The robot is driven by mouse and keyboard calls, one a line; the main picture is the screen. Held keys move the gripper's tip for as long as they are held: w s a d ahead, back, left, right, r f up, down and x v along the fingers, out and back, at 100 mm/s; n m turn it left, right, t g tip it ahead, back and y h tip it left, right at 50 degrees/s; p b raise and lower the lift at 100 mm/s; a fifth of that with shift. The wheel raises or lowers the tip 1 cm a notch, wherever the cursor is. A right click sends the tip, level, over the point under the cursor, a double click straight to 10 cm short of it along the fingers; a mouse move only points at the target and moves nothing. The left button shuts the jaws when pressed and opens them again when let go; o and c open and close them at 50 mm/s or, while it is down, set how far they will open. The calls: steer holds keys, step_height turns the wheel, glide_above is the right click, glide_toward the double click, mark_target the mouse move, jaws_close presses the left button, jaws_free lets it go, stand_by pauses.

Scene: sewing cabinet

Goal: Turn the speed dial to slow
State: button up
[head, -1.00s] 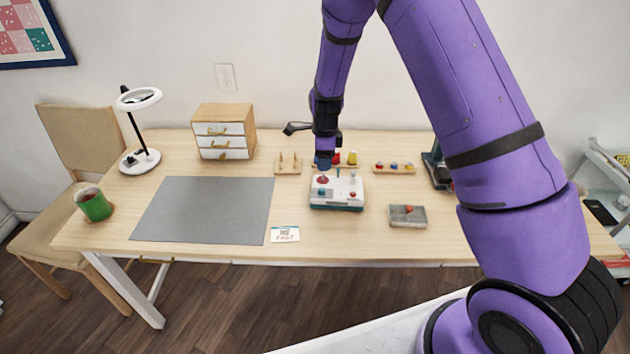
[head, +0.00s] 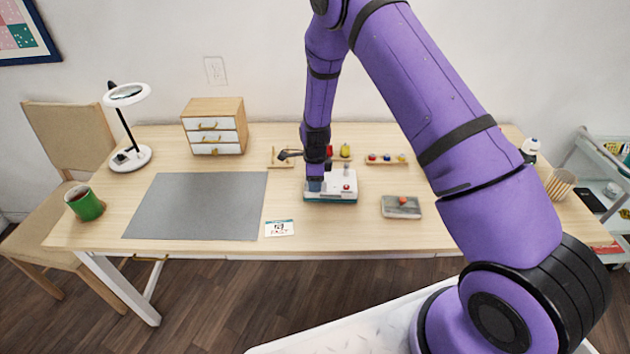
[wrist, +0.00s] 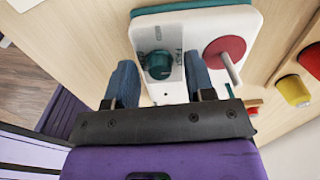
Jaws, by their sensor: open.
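The white control box (head: 338,193) with a teal base stands on the table. In the wrist view its white panel (wrist: 168,28) carries a round dark teal dial (wrist: 158,66). The word FAST is printed to the right of the dial; lettering on its left is partly covered. I cannot tell where the dial points. My gripper (wrist: 160,72) is open, with one blue finger on each side of the dial; I cannot tell whether they touch it. In the head view my gripper (head: 315,184) is down at the box's left side and hides the dial.
A red disc (wrist: 224,50) with a metal pin is right of the dial. A red button (head: 346,187) is on the box. Thread spools (head: 345,151) stand behind it. A small tray (head: 402,207) lies right, a card (head: 279,228) front left, a grey mat (head: 195,205) left.

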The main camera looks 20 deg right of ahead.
jaws_close()
